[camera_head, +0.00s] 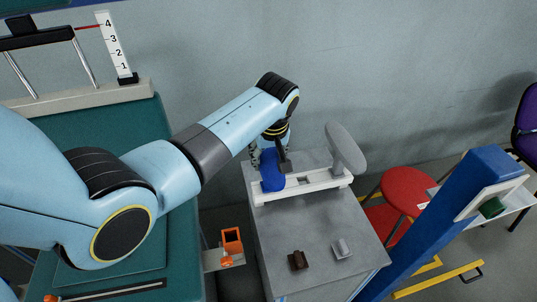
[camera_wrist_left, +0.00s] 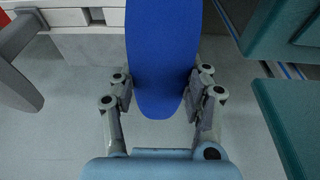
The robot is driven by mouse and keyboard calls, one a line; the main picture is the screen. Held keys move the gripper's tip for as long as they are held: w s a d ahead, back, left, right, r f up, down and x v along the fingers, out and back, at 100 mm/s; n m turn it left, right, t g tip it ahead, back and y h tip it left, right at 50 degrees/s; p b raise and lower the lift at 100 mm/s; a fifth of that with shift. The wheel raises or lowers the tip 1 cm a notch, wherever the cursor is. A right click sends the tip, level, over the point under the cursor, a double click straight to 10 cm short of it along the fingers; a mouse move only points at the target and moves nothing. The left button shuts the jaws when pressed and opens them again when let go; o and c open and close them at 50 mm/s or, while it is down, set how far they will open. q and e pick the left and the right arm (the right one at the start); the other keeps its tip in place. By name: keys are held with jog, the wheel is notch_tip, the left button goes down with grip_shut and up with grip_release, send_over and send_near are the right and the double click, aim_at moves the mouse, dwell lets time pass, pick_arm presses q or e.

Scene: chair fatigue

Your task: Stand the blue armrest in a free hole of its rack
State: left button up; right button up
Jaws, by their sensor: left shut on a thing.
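The blue armrest (camera_head: 272,170) is a long rounded pad. In the head view it overlaps the left part of the white rack (camera_head: 322,182); I cannot tell whether its lower end is in a hole. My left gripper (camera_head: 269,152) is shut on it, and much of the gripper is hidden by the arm. In the left wrist view the blue armrest (camera_wrist_left: 162,50) lies between both fingers (camera_wrist_left: 161,100). The rack (camera_wrist_left: 85,17) shows behind it at the upper left. A dark square hole shows near the rack's middle. My right gripper is not in view.
A grey armrest (camera_head: 345,148) stands in the rack's right end. The rack is on a grey table (camera_head: 290,232) with a brown block (camera_head: 298,260) and a light grey block (camera_head: 341,248) near its front. A red stool (camera_head: 407,187) and blue post (camera_head: 440,215) stand right.

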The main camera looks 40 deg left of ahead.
pick_arm(q)
jog(key=o, duration=1.1)
jog(key=shift+o, duration=0.2)
jog(key=v, duration=1.2)
